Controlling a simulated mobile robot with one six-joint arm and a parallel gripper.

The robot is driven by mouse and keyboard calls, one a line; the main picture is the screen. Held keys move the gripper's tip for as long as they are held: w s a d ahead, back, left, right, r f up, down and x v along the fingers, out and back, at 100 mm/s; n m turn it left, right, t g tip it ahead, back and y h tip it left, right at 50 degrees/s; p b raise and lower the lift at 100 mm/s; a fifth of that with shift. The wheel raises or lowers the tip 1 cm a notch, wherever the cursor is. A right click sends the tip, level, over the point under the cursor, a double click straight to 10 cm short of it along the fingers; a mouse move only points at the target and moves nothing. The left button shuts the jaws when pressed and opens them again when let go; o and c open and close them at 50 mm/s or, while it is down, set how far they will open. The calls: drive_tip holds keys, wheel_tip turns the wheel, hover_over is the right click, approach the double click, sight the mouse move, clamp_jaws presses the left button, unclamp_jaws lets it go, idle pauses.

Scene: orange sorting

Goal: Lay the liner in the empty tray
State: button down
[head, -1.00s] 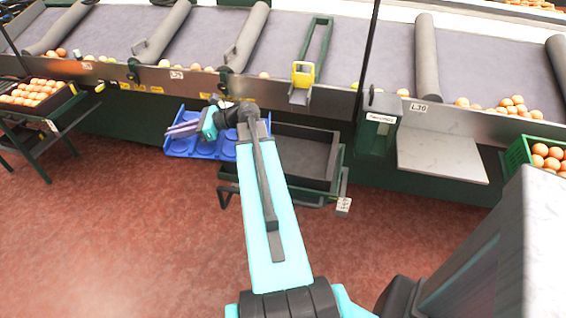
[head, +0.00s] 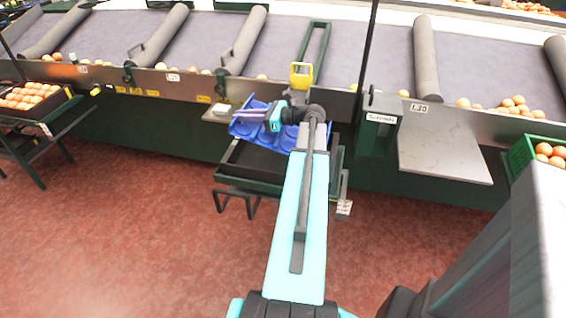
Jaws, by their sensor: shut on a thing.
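The blue liner (head: 248,131), a sheet with round cups, is held above the empty tray (head: 255,163). It looks tilted, and part of it is hidden by my gripper and arm. My gripper (head: 252,117) is shut on the liner, with its fingers pointing left across it. The tray is dark and open-topped and sits on a green stand below the conveyor. Its left and front parts show beneath the liner, and my arm hides part of its right side. I cannot tell whether the liner touches the tray's rim.
The conveyor front (head: 160,85) runs close behind the tray. A yellow-ended green chute part (head: 301,75) stands just behind the liner. A tray of oranges (head: 30,96) is at the left, a green crate of oranges (head: 548,152) at the right. A metal shelf (head: 440,152) sits right of the tray.

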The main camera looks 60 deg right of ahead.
wheel_tip(320, 180, down, 6)
idle(0.8)
drive_tip(key=shift+f, duration=0.15)
drive_tip(key=shift+f, duration=1.85)
drive_tip(key=c, duration=1.8)
unclamp_jaws()
drive_tip(key=shift+o, duration=0.2)
drive_tip(key=v, duration=1.2)
drive_tip(key=shift+b, duration=0.35)
